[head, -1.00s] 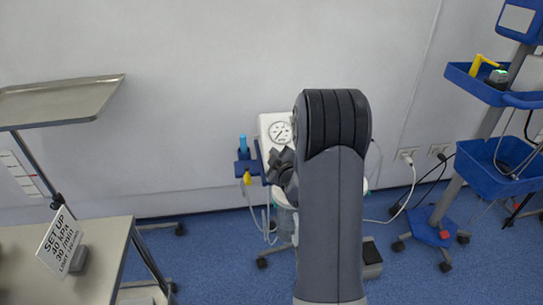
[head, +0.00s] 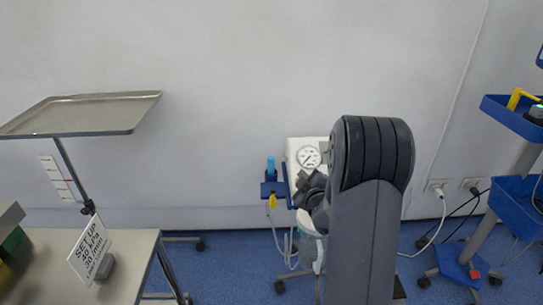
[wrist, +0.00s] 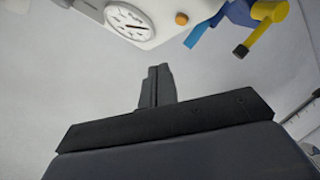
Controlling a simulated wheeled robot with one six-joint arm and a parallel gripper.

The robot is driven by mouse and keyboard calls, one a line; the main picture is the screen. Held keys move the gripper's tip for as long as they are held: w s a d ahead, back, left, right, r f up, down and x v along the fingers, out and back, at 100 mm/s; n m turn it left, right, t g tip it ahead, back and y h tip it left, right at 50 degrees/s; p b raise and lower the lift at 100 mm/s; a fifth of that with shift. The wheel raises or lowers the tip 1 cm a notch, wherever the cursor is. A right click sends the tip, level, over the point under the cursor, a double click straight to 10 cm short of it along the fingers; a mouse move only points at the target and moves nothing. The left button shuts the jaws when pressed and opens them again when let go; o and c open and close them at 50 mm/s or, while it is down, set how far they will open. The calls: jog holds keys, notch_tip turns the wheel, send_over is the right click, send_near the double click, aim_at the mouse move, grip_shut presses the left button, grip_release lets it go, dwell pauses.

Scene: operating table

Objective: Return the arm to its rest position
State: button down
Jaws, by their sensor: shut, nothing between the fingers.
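My arm (head: 365,220) stands up in the right half of the head view, a dark grey link with a ribbed black top. My gripper (wrist: 156,84) shows in the wrist view with its two dark fingers together and nothing between them. In the head view its fingertips cannot be clearly made out behind the arm. Behind the arm is a white suction unit (head: 296,151) with a round gauge (head: 308,158). The gauge also shows upper left in the wrist view (wrist: 128,23), beyond the fingers and apart from them.
A steel tray (head: 90,112) on a stand is at the left, above a table (head: 130,265) with a "SET UP" sign (head: 89,249). A blue-trayed cart (head: 515,205) stands at the right, near wall sockets and cables. The wall above the arm is clear.

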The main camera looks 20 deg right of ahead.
jog(key=p, duration=0.2)
jog(key=shift+w+d+f+p, duration=0.1)
jog(key=shift+w+p, duration=0.2)
jog(key=p, duration=0.3)
jog(key=s+r, duration=0.1)
jog(key=r, duration=0.1)
jog(key=s+a+r+p, duration=0.1)
jog(key=s+r, duration=0.1)
jog(key=shift+f, duration=0.1)
jog(key=w+f+b, duration=0.2)
jog(key=f+b, duration=0.1)
jog(key=w+d+f+b, duration=0.1)
jog(key=shift+f, duration=0.35)
